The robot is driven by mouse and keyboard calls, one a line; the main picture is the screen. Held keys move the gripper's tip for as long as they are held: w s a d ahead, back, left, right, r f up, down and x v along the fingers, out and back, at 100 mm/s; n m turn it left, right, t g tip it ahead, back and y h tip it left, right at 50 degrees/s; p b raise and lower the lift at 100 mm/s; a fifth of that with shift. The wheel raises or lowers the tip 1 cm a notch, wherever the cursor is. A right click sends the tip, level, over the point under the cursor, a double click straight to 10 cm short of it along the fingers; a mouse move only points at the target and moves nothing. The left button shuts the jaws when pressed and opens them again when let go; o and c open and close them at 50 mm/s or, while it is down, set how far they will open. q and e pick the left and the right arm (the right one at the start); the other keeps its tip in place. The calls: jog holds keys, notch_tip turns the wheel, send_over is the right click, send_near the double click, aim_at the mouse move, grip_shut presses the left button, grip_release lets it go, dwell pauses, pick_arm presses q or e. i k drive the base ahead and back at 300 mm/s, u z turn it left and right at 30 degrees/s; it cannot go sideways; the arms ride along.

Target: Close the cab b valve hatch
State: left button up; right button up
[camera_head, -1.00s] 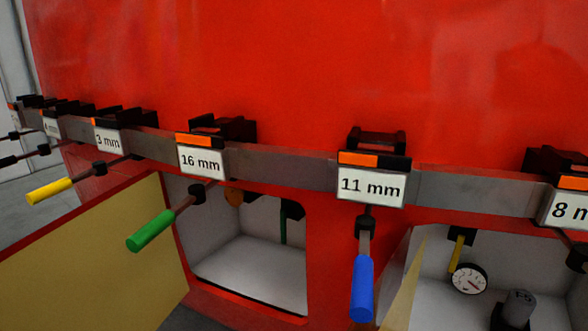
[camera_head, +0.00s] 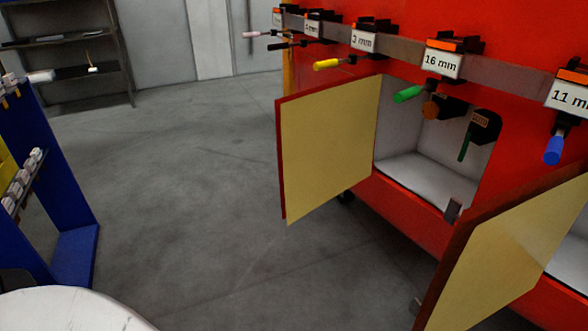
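A hatch door (camera_head: 325,150) with a yellow inner face and red edge stands swung open on the left of a white-lined compartment (camera_head: 420,172) in the red body. Inside hang a green lever (camera_head: 464,142) and an orange-brown round part (camera_head: 431,108). A second open hatch door (camera_head: 505,262), also yellow inside, stands at the lower right, with part of its white compartment (camera_head: 575,235) at the picture edge. No readable label shows which one is the cab b valve hatch. Neither of my grippers is in view.
Tools with coloured handles hang above: yellow (camera_head: 328,64), green (camera_head: 408,94) and blue (camera_head: 554,150), on a grey rail (camera_head: 505,71). A blue rack (camera_head: 55,185) stands at left, dark shelves (camera_head: 70,70) behind. Grey floor (camera_head: 195,165) is clear between.

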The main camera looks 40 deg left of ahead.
aim_at(325, 134)
jog(key=k, duration=0.15)
jog(key=u, duration=2.35)
jog(key=i, duration=2.8)
jog(key=u, duration=6)
